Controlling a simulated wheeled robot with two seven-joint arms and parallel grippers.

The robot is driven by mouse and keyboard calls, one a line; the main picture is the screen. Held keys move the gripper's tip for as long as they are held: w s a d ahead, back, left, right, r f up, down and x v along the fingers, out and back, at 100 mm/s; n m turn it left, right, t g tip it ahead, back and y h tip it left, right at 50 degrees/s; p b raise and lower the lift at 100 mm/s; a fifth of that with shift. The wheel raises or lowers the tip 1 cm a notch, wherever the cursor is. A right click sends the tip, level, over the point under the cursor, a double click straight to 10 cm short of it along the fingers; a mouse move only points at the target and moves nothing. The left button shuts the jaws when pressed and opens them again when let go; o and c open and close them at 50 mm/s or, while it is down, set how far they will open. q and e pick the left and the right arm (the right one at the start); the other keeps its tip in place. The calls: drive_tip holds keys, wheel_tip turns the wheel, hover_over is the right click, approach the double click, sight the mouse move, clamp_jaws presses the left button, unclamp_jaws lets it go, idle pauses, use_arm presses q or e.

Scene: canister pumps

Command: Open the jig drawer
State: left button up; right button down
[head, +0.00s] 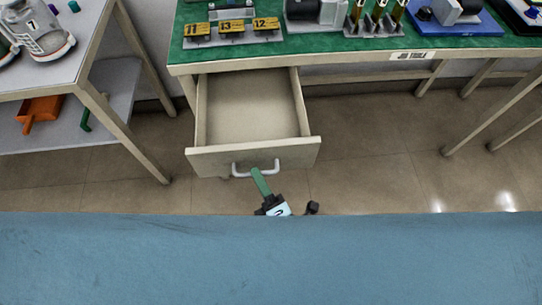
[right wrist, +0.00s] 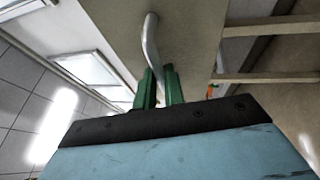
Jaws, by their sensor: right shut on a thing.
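The jig drawer (head: 253,160) is pulled out from under the green-topped workbench, and its inside looks empty. My right gripper (head: 259,178) has green fingers and reaches the right part of the handle. In the right wrist view the two green fingers (right wrist: 159,86) are closed around the lower end of the handle (right wrist: 150,45). The contact itself is partly hidden by the fingers. My left gripper is not in view.
The workbench (head: 370,59) carries numbered yellow jigs (head: 232,26) and other fixtures at the back. A side table (head: 80,25) with a canister (head: 35,30) stands at the left, with an orange tool (head: 40,110) on its lower shelf.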

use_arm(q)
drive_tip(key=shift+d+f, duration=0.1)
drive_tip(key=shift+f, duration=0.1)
use_arm(e)
drive_tip(key=shift+s, duration=0.45)
drive_tip(key=c, duration=1.5)
unclamp_jaws()
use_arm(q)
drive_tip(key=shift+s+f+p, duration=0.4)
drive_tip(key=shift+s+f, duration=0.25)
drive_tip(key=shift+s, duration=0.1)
use_arm(e)
drive_tip(key=v, duration=1.3)
drive_tip(key=shift+s+d, duration=0.15)
drive_tip(key=shift+s, duration=0.05)
drive_tip(key=shift+f, duration=0.15)
